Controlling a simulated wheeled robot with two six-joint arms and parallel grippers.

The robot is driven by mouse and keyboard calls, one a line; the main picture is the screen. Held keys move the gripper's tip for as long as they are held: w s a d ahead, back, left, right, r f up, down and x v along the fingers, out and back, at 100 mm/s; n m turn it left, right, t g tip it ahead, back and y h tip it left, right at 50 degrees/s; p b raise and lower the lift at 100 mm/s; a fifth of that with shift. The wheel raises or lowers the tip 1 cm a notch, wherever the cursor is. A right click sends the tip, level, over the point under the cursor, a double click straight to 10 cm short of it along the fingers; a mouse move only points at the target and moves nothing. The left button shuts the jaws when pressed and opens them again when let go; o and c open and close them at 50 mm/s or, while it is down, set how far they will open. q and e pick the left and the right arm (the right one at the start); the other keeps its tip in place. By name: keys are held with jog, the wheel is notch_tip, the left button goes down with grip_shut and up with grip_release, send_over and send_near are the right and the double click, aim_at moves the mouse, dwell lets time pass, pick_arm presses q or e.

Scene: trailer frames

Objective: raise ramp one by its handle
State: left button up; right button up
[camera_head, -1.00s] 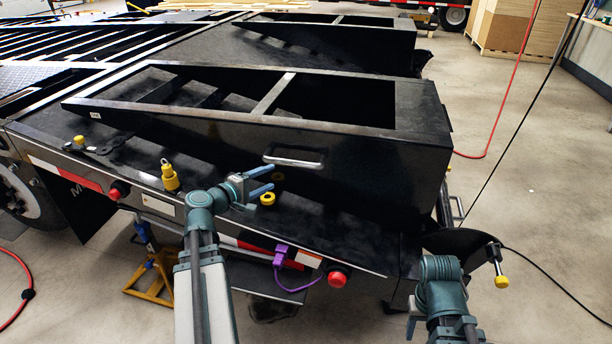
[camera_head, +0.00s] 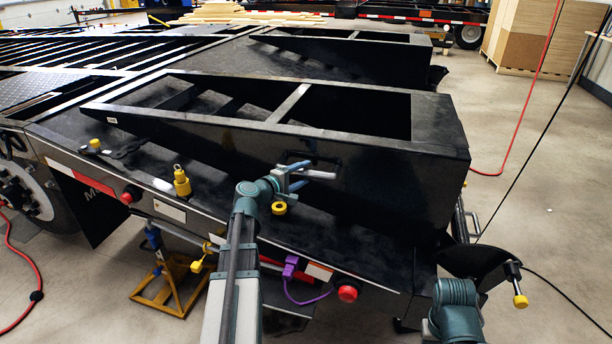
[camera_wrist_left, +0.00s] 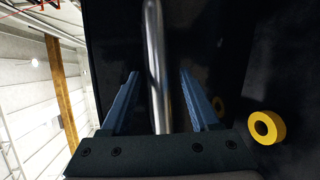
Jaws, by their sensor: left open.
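The near black ramp (camera_head: 375,190) lies folded flat on the trailer deck, its wedge side facing me. Its silver handle (camera_wrist_left: 154,40) is on that side and partly hidden by my gripper in the head view. My left gripper (camera_head: 318,170) is at the handle with its blue fingers open. In the left wrist view the handle bar runs lengthwise between the two fingers (camera_wrist_left: 159,75), with a gap on each side. My right arm shows at the bottom right of the head view, but its fingers cannot be made out.
A yellow ring (camera_head: 279,208) sits on the deck just below my left gripper. A yellow pin (camera_head: 181,182) stands on the deck to the left. A second ramp (camera_head: 340,60) lies behind the near one. A purple plug (camera_head: 290,266) and red lamp (camera_head: 347,293) are along the deck edge.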

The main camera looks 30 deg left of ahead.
pick_arm(q)
jog(key=shift+x, duration=0.95)
grip_shut()
dwell(0.8)
